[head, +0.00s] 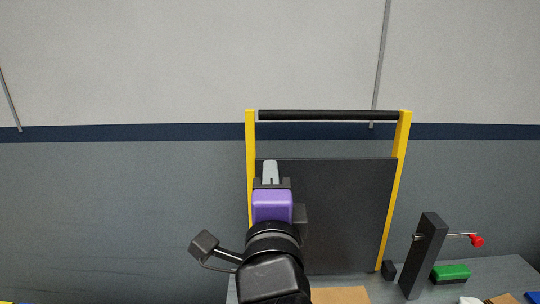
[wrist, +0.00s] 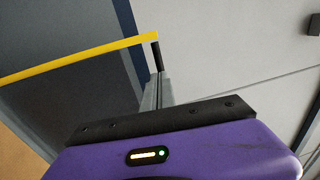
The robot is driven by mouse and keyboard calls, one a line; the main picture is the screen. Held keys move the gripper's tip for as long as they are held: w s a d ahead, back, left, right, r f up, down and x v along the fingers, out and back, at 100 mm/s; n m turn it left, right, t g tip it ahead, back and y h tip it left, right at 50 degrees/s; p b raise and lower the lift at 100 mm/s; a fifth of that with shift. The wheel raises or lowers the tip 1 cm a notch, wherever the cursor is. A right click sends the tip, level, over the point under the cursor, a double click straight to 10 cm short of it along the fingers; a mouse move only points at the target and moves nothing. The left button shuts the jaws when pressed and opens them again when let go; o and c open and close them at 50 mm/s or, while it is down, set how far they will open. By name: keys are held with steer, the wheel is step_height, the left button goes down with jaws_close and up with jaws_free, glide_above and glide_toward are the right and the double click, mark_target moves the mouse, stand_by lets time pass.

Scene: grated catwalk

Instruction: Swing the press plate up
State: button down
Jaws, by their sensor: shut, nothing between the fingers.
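The press plate (head: 345,200) is a dark grey panel between two yellow side arms. It stands roughly upright above the bench, with a black crossbar (head: 328,115) joining the arms at the top. My gripper (head: 270,168) is shut and empty, in front of the panel's upper left, close to the left yellow arm and below the crossbar. In the wrist view the closed fingertips (wrist: 157,80) lie over the near end of the crossbar (wrist: 156,52), where a yellow arm (wrist: 80,60) meets it. I cannot tell whether they touch it.
A dark post (head: 425,255) with a red-knobbed lever (head: 476,240) stands to the right of the plate. A green block (head: 451,272) lies beside it on the grey bench (head: 510,268). A tan board (head: 340,295) lies below the plate. The wall behind is bare.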

steer(key=shift+w+r+p, duration=0.2)
steer(key=shift+w+p, duration=0.2)
steer(key=shift+w, duration=1.05)
